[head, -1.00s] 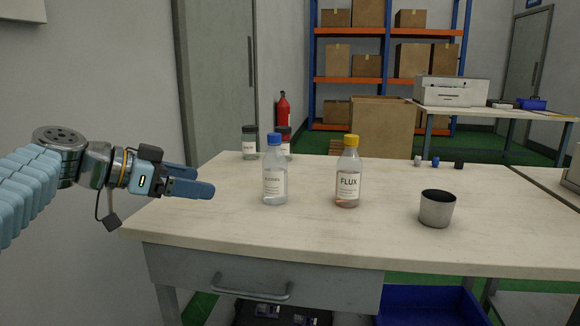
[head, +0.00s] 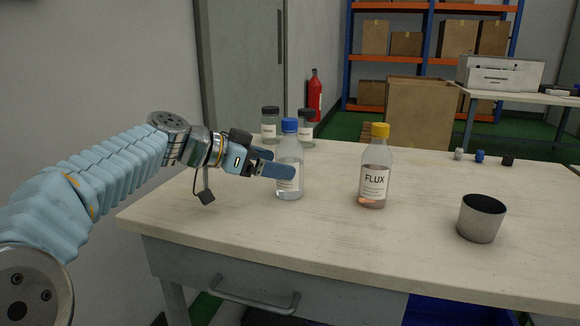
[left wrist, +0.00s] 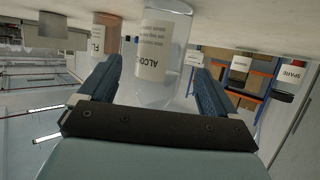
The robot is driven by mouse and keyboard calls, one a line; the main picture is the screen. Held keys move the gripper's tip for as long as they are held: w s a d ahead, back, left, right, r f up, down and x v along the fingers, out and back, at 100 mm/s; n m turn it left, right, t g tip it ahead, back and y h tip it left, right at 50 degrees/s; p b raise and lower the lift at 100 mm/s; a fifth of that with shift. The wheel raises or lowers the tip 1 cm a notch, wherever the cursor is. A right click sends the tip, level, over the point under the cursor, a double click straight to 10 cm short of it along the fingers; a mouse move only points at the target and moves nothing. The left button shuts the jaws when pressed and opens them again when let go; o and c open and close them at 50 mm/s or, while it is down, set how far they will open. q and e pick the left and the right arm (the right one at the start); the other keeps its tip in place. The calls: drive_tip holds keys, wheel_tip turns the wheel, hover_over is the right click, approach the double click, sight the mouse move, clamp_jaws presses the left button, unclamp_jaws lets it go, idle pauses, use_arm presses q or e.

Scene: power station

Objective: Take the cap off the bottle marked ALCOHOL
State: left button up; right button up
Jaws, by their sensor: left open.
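The clear bottle with a blue cap (head: 290,125) stands upright on the bench, its cap on. Its label reads "ALCO…" in the left wrist view (left wrist: 150,58), where the picture is upside down. My left gripper (head: 284,163) is open around the bottle's body below the cap. One finger passes in front of the bottle and the other reaches behind it. In the left wrist view the bottle stands between the two fingers with gaps visible; the cap is out of that view. My right gripper is not in view.
A FLUX bottle with a yellow cap (head: 373,175) stands to the right. A metal cup (head: 481,218) is farther right. Two dark-lidded jars (head: 270,124) (head: 306,128) stand behind. Several small pieces (head: 480,156) lie at the back right. The front of the workbench (head: 330,250) is clear.

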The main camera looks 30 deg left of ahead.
sight(287, 120)
use_arm(q)
drive_tip(key=x, duration=0.5)
drive_tip(key=shift+c, duration=0.3)
drive_tip(key=c, duration=1.2)
wheel_tip(287, 120, up, 10)
drive_tip(key=p, duration=0.2)
drive_tip(key=shift+p, duration=0.4)
drive_tip(key=o, duration=0.6)
drive_tip(key=shift+c, duration=0.2)
drive_tip(key=c, duration=0.8)
